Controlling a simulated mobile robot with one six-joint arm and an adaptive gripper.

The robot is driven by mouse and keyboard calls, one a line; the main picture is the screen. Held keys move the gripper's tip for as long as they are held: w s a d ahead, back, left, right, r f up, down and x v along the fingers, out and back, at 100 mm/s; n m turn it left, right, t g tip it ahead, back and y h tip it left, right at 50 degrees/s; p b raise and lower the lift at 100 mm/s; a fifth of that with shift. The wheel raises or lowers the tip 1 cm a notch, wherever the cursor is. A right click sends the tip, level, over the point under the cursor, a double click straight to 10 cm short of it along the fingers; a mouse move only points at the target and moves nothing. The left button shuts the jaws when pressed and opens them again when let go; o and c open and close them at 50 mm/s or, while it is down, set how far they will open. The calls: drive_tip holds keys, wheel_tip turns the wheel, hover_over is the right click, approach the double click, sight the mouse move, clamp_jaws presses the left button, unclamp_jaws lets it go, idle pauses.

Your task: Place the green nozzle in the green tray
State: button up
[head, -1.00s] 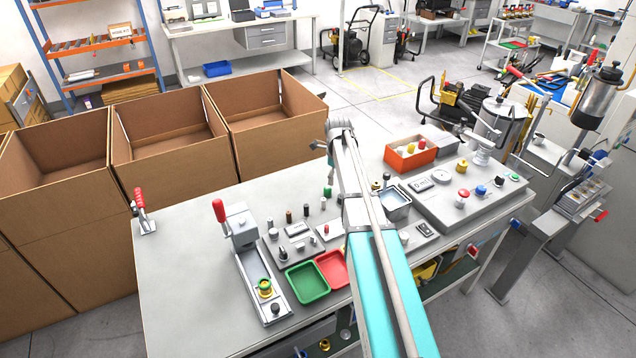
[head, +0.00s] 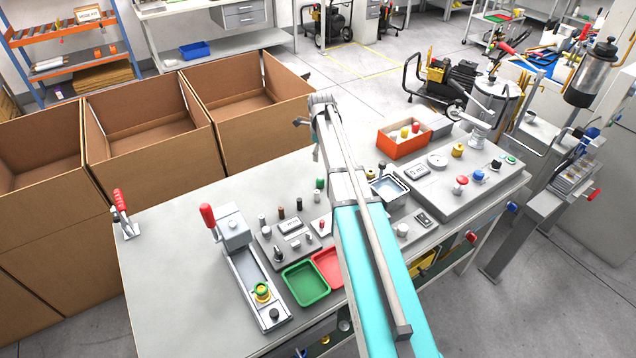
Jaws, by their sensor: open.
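The green nozzle (head: 320,184) appears as a small upright green-topped piece on the workbench, just left of my arm. The green tray (head: 306,284) lies near the bench's front edge, empty, with a red tray touching or close to its right side. My arm reaches from the bottom across the bench. My gripper (head: 316,151) is mostly hidden behind the arm's end, above and beyond the green nozzle. It is open, and I see nothing held in it. It appears apart from the green nozzle.
The red tray (head: 328,266) is partly covered by my arm. A fixture with a red-handled clamp (head: 208,216) stands left of the green tray. Small parts stand behind the trays. An orange bin (head: 403,145) and a button panel (head: 460,185) are at right. Cardboard boxes (head: 150,145) border the bench.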

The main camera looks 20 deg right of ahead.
sight(320, 178)
drive_tip(key=shift+a, duration=0.1)
wheel_tip(320, 178, down, 9)
drive_tip(key=b, duration=0.8)
drive_tip(key=shift+r+b, duration=0.15)
drive_tip(key=shift+b, duration=0.15)
idle(0.3)
wheel_tip(320, 178, down, 5)
drive_tip(key=b, duration=0.5)
idle(0.7)
clamp_jaws()
drive_tip(key=shift+r, duration=0.15)
idle(0.3)
